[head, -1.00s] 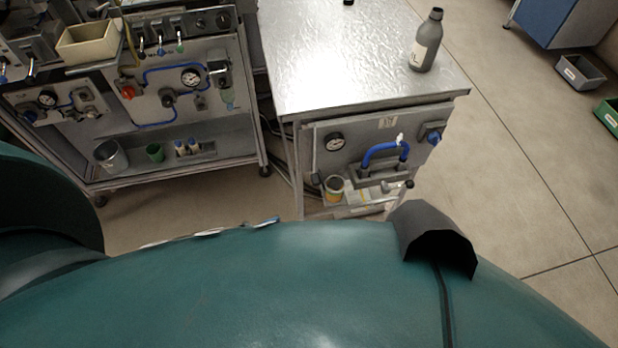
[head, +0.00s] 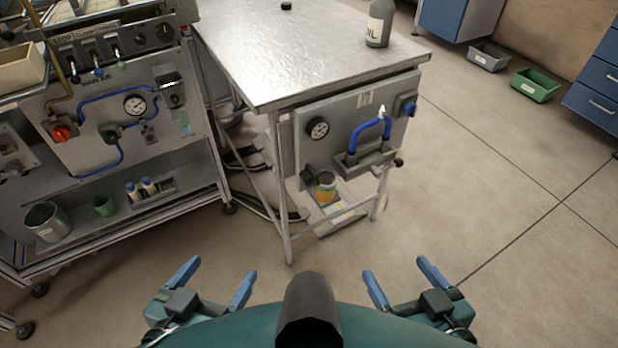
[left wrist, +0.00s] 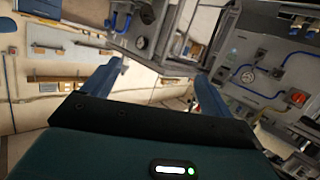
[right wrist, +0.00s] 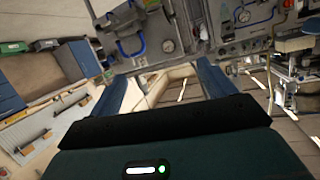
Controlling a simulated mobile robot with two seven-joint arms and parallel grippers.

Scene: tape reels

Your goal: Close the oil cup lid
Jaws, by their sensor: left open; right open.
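What looks like the oil cup (head: 326,187), a small cup with a green and orange-yellow band, sits low on the front panel of the metal table in the head view. A dark round piece (head: 307,174), apparently its lid, stands beside the cup's top at the left, and the cup's mouth appears uncovered. My left gripper (head: 216,276) is open and empty, near the bottom of the head view, left of centre. My right gripper (head: 401,276) is open and empty, right of centre. Both are well apart from the cup. I cannot make out the cup in either wrist view.
The metal table (head: 290,50) carries a grey bottle (head: 380,22) and a small black cap (head: 287,6). Its panel has a gauge (head: 317,128) and a blue handle-like hose (head: 372,130). A panelled cart (head: 75,165) stands left.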

